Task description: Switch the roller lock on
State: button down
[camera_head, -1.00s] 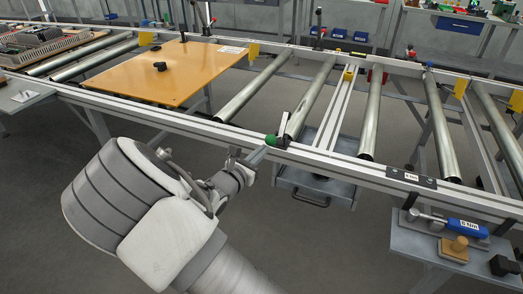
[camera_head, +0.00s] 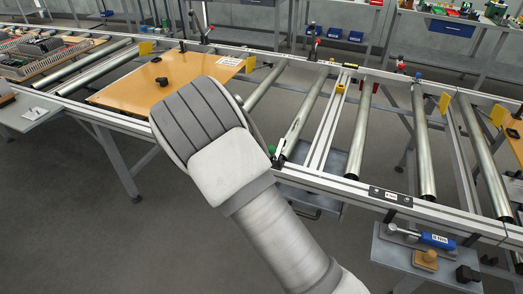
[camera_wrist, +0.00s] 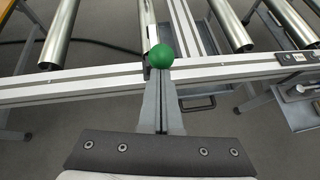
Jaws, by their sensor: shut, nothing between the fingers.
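The roller lock shows as a round green knob (camera_wrist: 161,56) at the conveyor's front rail in the wrist view. In the head view only a bit of the green knob (camera_head: 271,149) shows at the edge of my arm, beside a light upright lever piece. My gripper (camera_wrist: 160,76) is shut and empty, its two fingers side by side and pointing at the knob. The fingertips end just below the knob in the wrist picture; I cannot tell whether they touch it. In the head view my arm hides the gripper.
The aluminium front rail (camera_wrist: 90,84) crosses the wrist view, with steel rollers (camera_wrist: 228,25) beyond it. A wooden board (camera_head: 125,92) lies on the conveyor at left. A side shelf (camera_head: 400,262) at right holds a blue-handled tool (camera_head: 437,241).

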aim_at(270, 146)
jog(key=w+r+g+p, duration=0.1)
jog(key=p, duration=0.1)
jog(key=r+p, duration=0.1)
jog(key=p, duration=0.1)
jog(key=shift+w+d+r+g+y, duration=0.2)
jog(key=shift+w+d+g+y, duration=0.1)
jog(key=shift+w+d+g, duration=0.1)
jog(key=shift+w+d+p, duration=0.15)
jog(key=shift+w+p, duration=0.2)
jog(key=shift+p, duration=0.6)
jog(key=shift+w+d+r+p, duration=0.25)
jog(key=shift+w+p, duration=0.15)
jog(key=shift+w, duration=0.25)
jog(key=shift+w+d+r+p, duration=0.15)
jog(key=shift+w+r+p, duration=0.15)
jog(key=shift+w, duration=0.3)
jog(key=shift+s+a, duration=0.25)
jog(key=v, duration=1.2)
jog(key=shift+r, duration=0.5)
